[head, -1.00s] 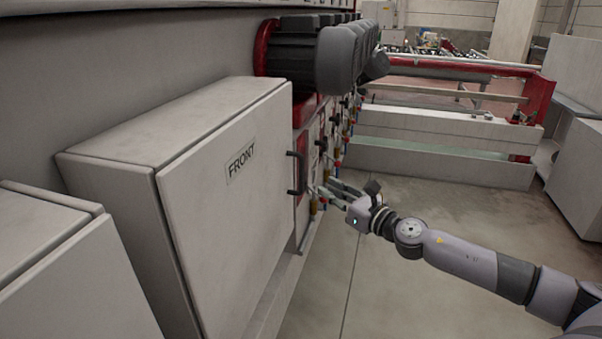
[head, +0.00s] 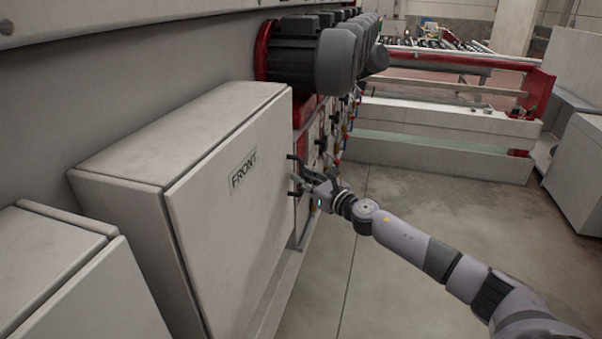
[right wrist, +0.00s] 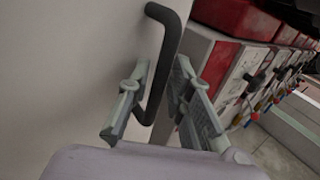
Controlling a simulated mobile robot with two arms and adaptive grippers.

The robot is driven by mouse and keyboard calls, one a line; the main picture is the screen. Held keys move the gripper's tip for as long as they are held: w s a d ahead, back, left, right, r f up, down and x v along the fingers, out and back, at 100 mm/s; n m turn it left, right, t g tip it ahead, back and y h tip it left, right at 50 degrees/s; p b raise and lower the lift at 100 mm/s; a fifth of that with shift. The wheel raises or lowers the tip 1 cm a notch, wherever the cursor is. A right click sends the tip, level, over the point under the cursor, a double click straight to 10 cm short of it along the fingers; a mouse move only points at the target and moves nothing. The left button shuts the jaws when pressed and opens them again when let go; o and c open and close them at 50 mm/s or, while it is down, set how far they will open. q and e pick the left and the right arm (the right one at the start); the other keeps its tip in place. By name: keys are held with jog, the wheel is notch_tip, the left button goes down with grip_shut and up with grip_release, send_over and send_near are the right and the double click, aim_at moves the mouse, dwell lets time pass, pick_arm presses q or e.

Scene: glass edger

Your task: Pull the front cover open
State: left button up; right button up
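The front cover (head: 230,220) is a pale grey box door with a "FRONT" label, and it looks closed. Its black bar handle (head: 292,172) is near the right edge, and the handle also shows in the right wrist view (right wrist: 166,60). My right gripper (head: 302,183) is at the handle. In the right wrist view, the right gripper (right wrist: 160,95) has its fingers apart, one on each side of the handle's lower part. Whether either finger touches the handle is unclear. My left gripper is not in view.
A second grey box (head: 75,280) stands at the lower left. Dark motors (head: 335,58) stick out above the cover's right end. Red and white machine units with coloured fittings lie behind the handle.

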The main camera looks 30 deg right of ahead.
jog(key=shift+w+a, duration=0.1)
jog(key=shift+w, duration=0.25)
grip_shut()
dwell(0.6)
